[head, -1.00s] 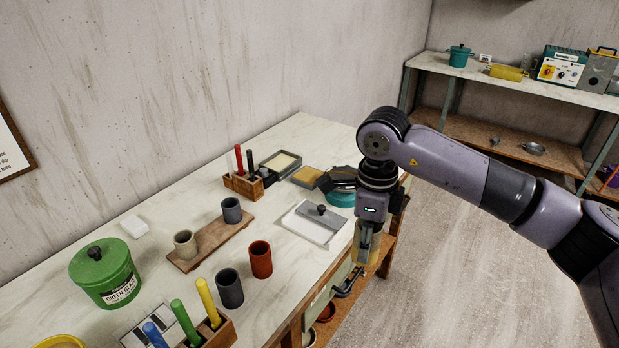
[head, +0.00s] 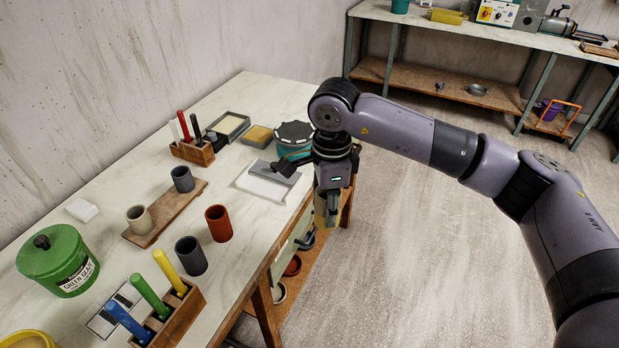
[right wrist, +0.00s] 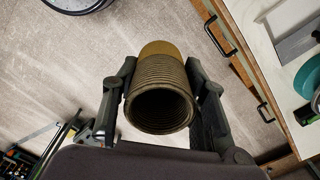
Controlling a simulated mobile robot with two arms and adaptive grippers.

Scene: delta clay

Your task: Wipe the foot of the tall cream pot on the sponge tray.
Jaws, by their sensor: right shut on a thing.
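My right gripper (head: 327,195) is shut on a tan-cream pot (head: 320,212), outside the bench's right edge and above the floor. A grey-rimmed tray (head: 246,132) with a pale cream pad stands at the back of the bench. Beside it a smaller tray holds a yellow-brown pad (head: 258,135). I cannot tell which is the sponge tray. My left gripper is not in view.
A white slab with a grey plate (head: 252,187) and a turquoise round thing with a dark top (head: 293,154) lie between the gripper and the trays. A wooden tool holder (head: 193,153) stands left of them. Small cups stand nearer, some on a board (head: 163,225).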

